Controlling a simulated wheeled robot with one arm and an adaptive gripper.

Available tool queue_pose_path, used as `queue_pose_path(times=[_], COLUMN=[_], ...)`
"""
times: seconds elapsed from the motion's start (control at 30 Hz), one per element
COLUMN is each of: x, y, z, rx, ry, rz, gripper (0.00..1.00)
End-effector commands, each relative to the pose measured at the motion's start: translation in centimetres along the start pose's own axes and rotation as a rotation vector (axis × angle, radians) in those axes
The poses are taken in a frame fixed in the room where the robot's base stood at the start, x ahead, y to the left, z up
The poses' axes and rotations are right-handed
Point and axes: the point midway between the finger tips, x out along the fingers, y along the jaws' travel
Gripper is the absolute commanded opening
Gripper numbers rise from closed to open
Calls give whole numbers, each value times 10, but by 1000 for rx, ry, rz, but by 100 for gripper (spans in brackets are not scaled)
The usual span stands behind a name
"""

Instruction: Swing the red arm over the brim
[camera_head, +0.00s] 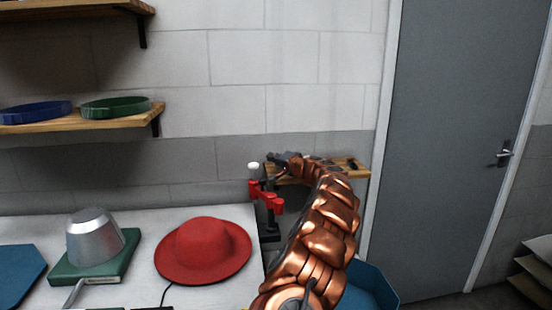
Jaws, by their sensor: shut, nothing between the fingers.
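The red arm (266,198) is a red bar with a white knob (253,167) at its upper left end. It is joined to a dark post (271,230) just past the right edge of the white table. The red hat (204,248) lies on the table to the left, its wide brim flat. The red arm stands to the right of the brim, not over it. My gripper (274,158) is small and dark at the end of my copper-coloured arm. It is shut and empty, a little above and right of the white knob.
A silver hat form (95,239) on a green base stands left of the hat. A blue board (15,276) lies at the far left. Shelves at upper left hold blue and green rings. A small wooden shelf (350,171) is behind my arm, and a blue bin (376,286) below it.

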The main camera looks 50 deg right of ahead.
Motion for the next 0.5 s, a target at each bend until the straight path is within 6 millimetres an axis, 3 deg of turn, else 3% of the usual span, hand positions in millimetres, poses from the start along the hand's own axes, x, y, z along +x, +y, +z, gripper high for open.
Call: queue_pose_path(times=[0.5], x=[8], y=[-1], z=[33], rx=[1], ry=[-1], rz=[-1], gripper=[0])
